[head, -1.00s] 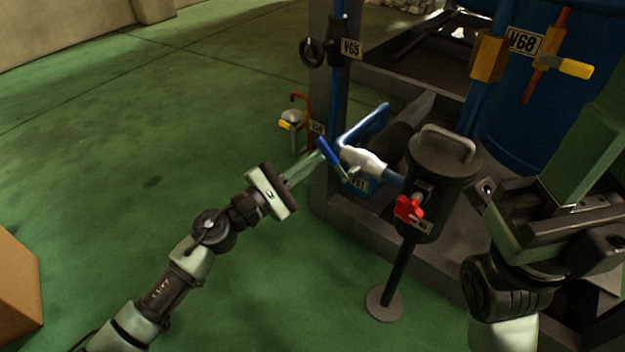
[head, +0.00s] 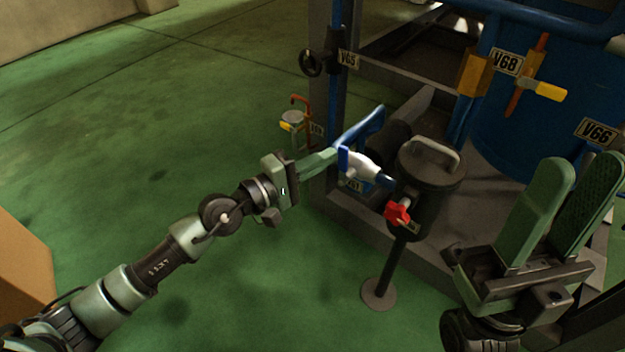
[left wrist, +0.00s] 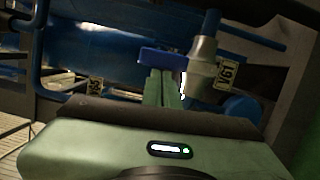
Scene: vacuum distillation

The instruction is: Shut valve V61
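Valve V61 has a white-silver body (head: 362,166) on a blue pipe and a blue lever handle (head: 343,160). Its V61 tag (left wrist: 226,77) is readable in the left wrist view, where the handle (left wrist: 160,58) lies crosswise at my fingertips. My left gripper (head: 331,156) reaches the handle from the left. Its fingers (left wrist: 158,88) look closed together, with their tips at the handle and apparently touching it; I see no handle between them. My right gripper (head: 572,165) is open and empty at the right, away from the valve.
A dark canister (head: 430,185) on a stand with a red-handled valve (head: 397,213) stands just right of V61. Valve V65 (head: 312,63) is above on a post. Green floor (head: 180,110) at left is clear.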

